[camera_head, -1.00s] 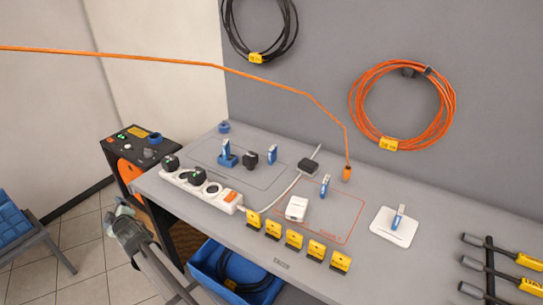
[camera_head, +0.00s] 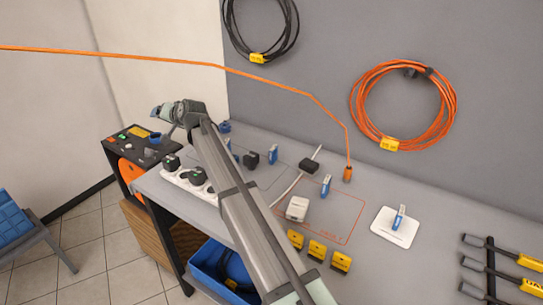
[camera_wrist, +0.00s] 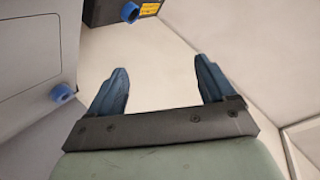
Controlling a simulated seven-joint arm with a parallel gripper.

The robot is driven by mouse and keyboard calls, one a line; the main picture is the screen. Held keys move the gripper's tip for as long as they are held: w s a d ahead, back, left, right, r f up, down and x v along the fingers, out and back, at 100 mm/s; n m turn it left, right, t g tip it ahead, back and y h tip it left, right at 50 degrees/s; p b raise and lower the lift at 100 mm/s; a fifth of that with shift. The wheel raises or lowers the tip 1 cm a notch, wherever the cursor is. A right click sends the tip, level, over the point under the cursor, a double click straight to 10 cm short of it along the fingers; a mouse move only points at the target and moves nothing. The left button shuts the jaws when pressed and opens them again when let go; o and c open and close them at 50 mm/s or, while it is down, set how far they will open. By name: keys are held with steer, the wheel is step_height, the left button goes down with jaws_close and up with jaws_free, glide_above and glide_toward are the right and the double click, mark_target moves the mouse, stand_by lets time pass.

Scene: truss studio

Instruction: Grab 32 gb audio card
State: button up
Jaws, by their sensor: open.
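Several small blue-and-white upright pieces stand on the grey bench. One is at the back (camera_head: 272,154), one inside the orange outline (camera_head: 326,186), and one on a white pad (camera_head: 399,217). Another, further left, is partly hidden behind my arm. Their labels are too small to read, so I cannot tell which is the 32 gb audio card. My gripper (camera_head: 158,112) is raised at the left, beyond the bench's left end, far from these pieces. In the wrist view my gripper (camera_wrist: 160,75) has its dark blue fingers wide apart with nothing between them.
A white power strip (camera_head: 178,175), a white adapter (camera_head: 297,209) and a black block (camera_head: 309,166) stand on the bench. Yellow-black tags (camera_head: 317,250) line its front. A black equipment box (camera_head: 132,150) stands at the left. An orange cable (camera_head: 260,79) hangs across.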

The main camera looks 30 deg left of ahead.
steer(key=w+d+r+m, duration=0.4)
steer(key=w+d, duration=0.1)
steer(key=w, duration=0.3)
steer(key=m+g+h, duration=0.2)
steer(key=m+h, duration=1.1)
steer(key=m, duration=0.7)
glide_above(273, 155)
steer(key=w+a, duration=0.1)
steer(key=w, duration=0.1)
step_height(273, 155, down, 9)
steer(key=shift+s+f, duration=0.1)
steer(key=shift+f, duration=0.1)
step_height(273, 155, down, 13)
steer(key=shift+r, duration=0.15)
steer(key=c, duration=1.1)
